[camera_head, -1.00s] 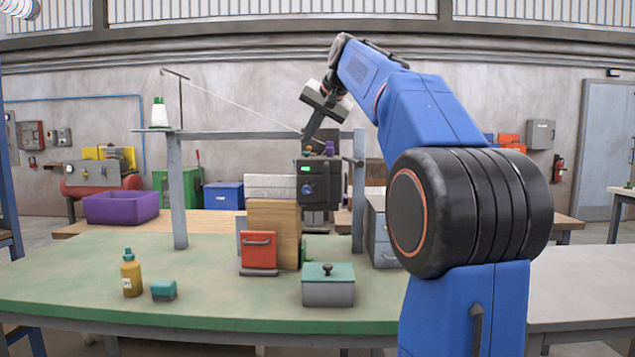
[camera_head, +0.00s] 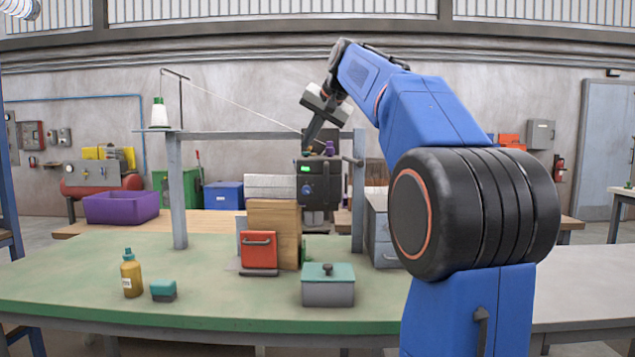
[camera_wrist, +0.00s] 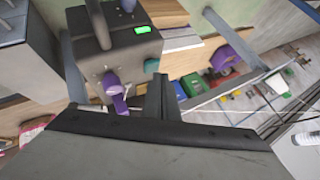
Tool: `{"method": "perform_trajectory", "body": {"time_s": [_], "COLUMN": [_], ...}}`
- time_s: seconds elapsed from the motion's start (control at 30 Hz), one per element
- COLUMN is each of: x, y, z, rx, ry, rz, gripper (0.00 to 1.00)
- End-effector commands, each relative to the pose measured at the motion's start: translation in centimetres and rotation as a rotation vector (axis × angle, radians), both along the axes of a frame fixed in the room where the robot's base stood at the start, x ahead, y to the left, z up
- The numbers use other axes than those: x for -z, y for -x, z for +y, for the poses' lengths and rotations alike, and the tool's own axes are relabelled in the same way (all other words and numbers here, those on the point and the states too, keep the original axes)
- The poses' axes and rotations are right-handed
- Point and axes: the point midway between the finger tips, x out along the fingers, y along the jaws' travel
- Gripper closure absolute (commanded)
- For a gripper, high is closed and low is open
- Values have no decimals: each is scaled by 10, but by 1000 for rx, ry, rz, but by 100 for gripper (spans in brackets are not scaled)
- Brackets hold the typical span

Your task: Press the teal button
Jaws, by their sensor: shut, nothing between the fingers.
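A dark machine box (camera_head: 320,184) with a lit green display (camera_head: 305,169) and a knob on its front stands under the grey frame. My gripper (camera_head: 307,149) is shut and empty, pointing down over the machine's top left. Its fingers (camera_wrist: 160,95) show beside the machine; contact cannot be told.
A grey frame (camera_head: 265,135) spans above the green table (camera_head: 120,275). Wooden blocks (camera_head: 273,226) and a red-fronted box (camera_head: 259,250) stand left of the machine. A teal-lidded box (camera_head: 328,291), a yellow bottle (camera_head: 131,277) and a teal-topped block (camera_head: 163,291) stand at the front.

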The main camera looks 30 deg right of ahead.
Motion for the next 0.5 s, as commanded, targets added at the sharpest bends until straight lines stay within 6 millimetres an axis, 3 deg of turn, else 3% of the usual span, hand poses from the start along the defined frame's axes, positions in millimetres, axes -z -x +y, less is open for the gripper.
{"method": "perform_trajectory", "body": {"time_s": [0.5], "x": [5], "y": [0], "z": [0], "rx": [-1], "ry": [0], "rz": [1], "gripper": [100]}}
